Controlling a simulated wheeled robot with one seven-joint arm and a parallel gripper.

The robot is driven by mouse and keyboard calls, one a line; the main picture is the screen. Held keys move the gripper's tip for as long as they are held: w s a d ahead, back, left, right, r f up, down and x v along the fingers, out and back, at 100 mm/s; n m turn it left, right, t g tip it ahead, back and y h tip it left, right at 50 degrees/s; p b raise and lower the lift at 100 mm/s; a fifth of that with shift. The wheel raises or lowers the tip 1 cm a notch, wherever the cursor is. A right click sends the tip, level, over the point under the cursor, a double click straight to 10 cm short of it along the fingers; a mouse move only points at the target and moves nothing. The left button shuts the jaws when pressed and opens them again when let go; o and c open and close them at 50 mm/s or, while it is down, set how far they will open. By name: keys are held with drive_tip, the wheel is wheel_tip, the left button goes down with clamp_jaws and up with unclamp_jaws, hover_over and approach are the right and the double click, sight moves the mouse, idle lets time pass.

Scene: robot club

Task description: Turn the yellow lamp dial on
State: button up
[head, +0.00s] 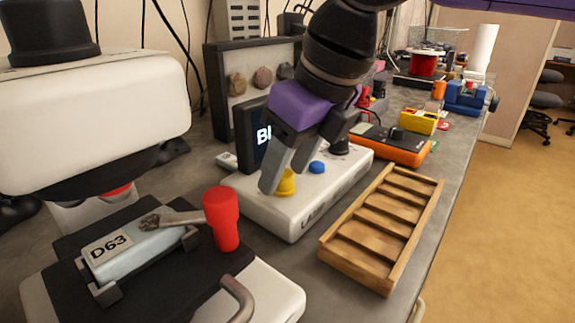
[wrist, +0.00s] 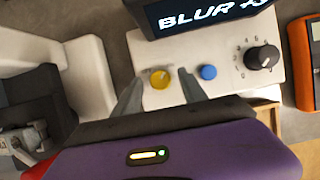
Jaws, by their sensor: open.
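The yellow lamp dial (head: 285,182) sits on the top face of a white control box (head: 325,198), left of a blue button (head: 316,167). In the wrist view the yellow dial (wrist: 160,78) shows between the two fingers, with a pale pointer line on it. My gripper (head: 283,180) is open, its fingers pointing down at the dial, one on either side of it. In the wrist view my gripper (wrist: 160,85) has visible gaps between each finger and the dial. The head view partly hides the dial behind a finger.
A black knob (wrist: 262,57) is right of the blue button (wrist: 208,72). A wooden slotted tray (head: 385,228) lies in front. A device with a red handle (head: 222,215) stands left. An orange device (head: 395,145) is farther right.

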drive_tip(key=p+v, duration=0.1)
drive_tip(key=v, duration=0.6)
drive_tip(key=shift+r+p, duration=0.2)
drive_tip(key=shift+p, duration=0.1)
drive_tip(key=shift+s+d, duration=0.15)
